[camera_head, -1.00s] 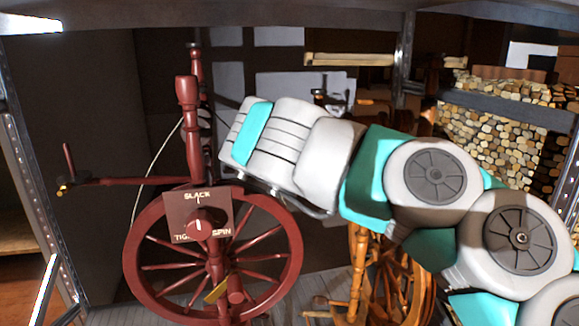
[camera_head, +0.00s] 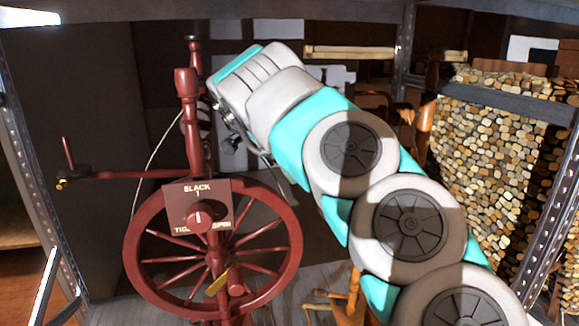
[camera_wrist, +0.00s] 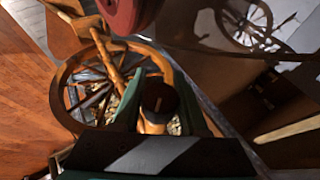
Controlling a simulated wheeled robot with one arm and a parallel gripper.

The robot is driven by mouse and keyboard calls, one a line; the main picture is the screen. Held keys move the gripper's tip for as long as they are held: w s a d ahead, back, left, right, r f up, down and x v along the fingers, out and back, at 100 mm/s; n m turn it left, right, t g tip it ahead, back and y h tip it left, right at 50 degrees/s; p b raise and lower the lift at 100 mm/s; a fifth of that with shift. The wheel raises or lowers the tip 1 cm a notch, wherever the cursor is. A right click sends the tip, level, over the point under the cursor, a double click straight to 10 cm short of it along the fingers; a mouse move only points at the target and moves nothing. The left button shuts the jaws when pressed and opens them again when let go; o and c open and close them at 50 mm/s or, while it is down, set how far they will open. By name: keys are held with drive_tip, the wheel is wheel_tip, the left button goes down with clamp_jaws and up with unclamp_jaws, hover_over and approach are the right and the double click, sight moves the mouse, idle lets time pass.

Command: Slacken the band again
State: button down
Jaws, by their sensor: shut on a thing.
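The dark red spinning wheel (camera_head: 292,230) stands at the left in the head view. Its sign (camera_head: 180,203) reads SLACK at the top, with TIGHT and SPIN partly covered below. A round red knob (camera_head: 198,216) sits on the sign, its white mark about vertical. A pale band (camera_head: 161,144) curves from the upper posts down toward the wheel. In the wrist view my gripper (camera_wrist: 158,102) has its green fingers either side of a wooden peg (camera_wrist: 157,97) with a dark end, and is shut on it. In the head view the fingertips are hidden beside the red posts.
An orange-brown wooden wheel (camera_wrist: 68,80) lies behind the fingers in the wrist view. A red rounded part (camera_wrist: 124,14) is close above them. Stacked logs (camera_head: 475,140) fill the right background. Metal shelf posts frame both sides, and a shelf edge runs overhead.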

drive_tip(key=shift+f, duration=0.1)
idle(0.4)
drive_tip(key=shift+c, duration=2.2)
unclamp_jaws()
drive_tip(key=shift+d, duration=0.1)
drive_tip(key=shift+t, duration=0.3)
